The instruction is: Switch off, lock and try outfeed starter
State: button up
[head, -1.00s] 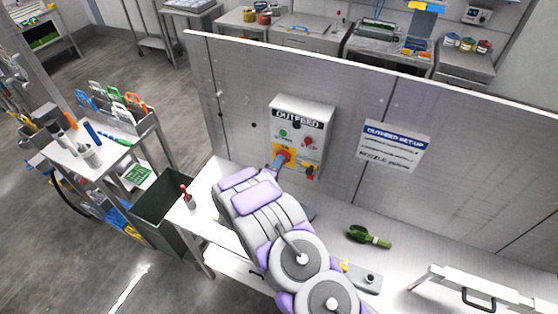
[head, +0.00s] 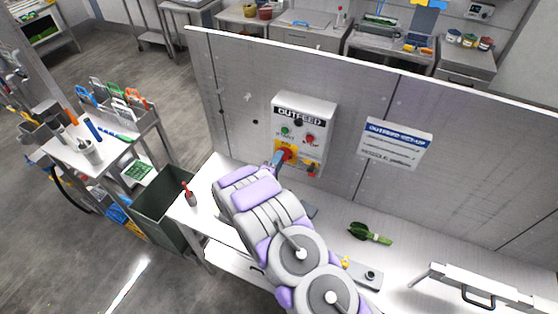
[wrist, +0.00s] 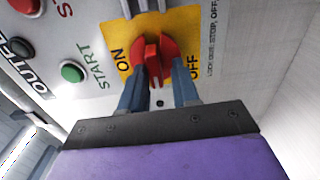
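The grey OUTFEED starter box (head: 302,112) is on the steel wall panel, with a green START button (head: 285,131) and a red STOP button (head: 309,139). Its red rotary switch (wrist: 153,60) sits on a yellow plate (wrist: 183,28) marked ON and OFF. The switch's raised bar runs roughly up and down in the wrist view, between the two marks. My gripper (wrist: 158,86) is open, its blue fingers apart on either side of the red switch. I cannot tell whether they touch it.
A white set-up sign (head: 395,144) is right of the box. On the bench below are a green item (head: 370,234), a grey block (head: 369,277) and a red-topped bottle (head: 190,194). A dark green bin (head: 165,205) and a tool cart stand at the left.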

jog(key=shift+o, duration=0.6)
jog(key=shift+s+a, duration=0.1)
jog(key=shift+a, duration=0.05)
jog(key=shift+r, duration=0.1)
jog(key=shift+d, duration=0.2)
jog(key=b+v, duration=0.2)
jog(key=v, duration=1.5)
jog(key=shift+s+a, duration=0.2)
jog(key=shift+a, duration=0.05)
